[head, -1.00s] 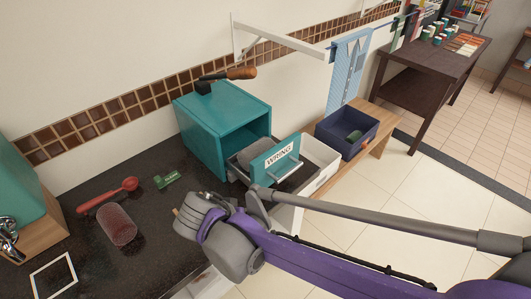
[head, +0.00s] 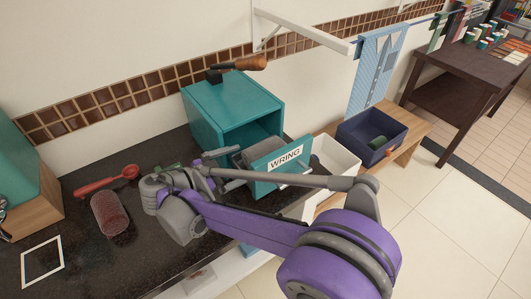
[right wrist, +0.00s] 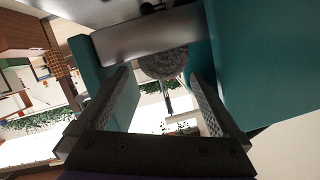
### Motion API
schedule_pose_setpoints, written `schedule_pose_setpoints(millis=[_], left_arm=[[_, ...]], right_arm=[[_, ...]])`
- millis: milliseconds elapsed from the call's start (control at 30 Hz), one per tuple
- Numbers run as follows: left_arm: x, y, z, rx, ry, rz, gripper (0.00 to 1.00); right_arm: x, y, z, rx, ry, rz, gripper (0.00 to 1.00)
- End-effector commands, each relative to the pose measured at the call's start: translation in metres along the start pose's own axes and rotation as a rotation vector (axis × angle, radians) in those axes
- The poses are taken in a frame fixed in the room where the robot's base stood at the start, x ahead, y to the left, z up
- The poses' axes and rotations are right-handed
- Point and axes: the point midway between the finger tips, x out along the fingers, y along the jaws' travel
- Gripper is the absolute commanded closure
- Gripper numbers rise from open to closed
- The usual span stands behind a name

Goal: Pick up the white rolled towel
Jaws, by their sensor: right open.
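A rolled towel (head: 264,148), greyish white in the shade, lies in the pulled-out teal drawer marked WRING (head: 283,160) of the teal box (head: 215,115). In the right wrist view its round, coiled end (right wrist: 165,63) shows just beyond the fingertips, roughly between them. My right gripper (right wrist: 160,80) is open, with its two fingers apart and nothing held. In the head view the right gripper (head: 226,157) is at the left side of the drawer, close to the towel, and my own arm partly hides it. Whether the fingers touch the towel cannot be told. My left gripper is not in view.
A white bin (head: 334,160) and a navy bin (head: 365,135) stand right of the drawer. A wood-handled tool (head: 240,66) lies on the teal box. A red spoon (head: 108,185) and a reddish cylinder (head: 108,214) lie on the dark counter, left of my wrist.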

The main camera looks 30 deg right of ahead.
Motion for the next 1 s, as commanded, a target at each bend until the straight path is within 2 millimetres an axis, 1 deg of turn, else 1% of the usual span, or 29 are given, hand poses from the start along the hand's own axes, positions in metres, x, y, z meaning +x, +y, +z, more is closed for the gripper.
schedule_pose_setpoints(millis=[33, 100, 267, 367, 500, 600, 700, 867, 900, 967, 1000], left_arm=[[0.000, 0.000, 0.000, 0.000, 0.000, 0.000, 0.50], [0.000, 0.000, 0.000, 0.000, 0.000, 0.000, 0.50], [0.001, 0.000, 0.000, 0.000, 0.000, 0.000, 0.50], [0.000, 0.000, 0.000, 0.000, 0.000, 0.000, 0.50], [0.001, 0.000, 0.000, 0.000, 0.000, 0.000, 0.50], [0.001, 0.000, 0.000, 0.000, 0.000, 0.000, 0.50], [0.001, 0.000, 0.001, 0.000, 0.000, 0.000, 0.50], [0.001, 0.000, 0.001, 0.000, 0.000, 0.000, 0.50], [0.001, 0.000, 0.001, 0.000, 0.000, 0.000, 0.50], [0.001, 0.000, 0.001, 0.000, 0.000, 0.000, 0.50], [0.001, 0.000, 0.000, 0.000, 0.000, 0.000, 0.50]], right_arm=[[0.009, 0.000, 0.000, 0.001, 0.002, 0.003, 0.00], [0.018, 0.000, -0.001, 0.001, 0.001, 0.003, 0.00], [0.029, 0.000, 0.000, 0.000, 0.000, 0.001, 0.00], [0.041, -0.001, -0.001, 0.001, 0.001, 0.002, 0.00], [0.063, -0.002, -0.002, 0.000, 0.001, 0.003, 0.00], [0.074, -0.002, -0.002, 0.000, 0.000, 0.001, 0.00], [0.078, -0.002, -0.002, 0.000, 0.000, 0.001, 0.00], [0.078, -0.002, -0.001, -0.001, -0.001, 0.000, 0.00], [0.078, -0.002, -0.001, -0.001, -0.001, 0.000, 0.02], [0.078, -0.002, -0.001, -0.001, -0.001, 0.000, 0.13], [0.078, -0.002, -0.001, -0.001, -0.001, 0.000, 0.20]])
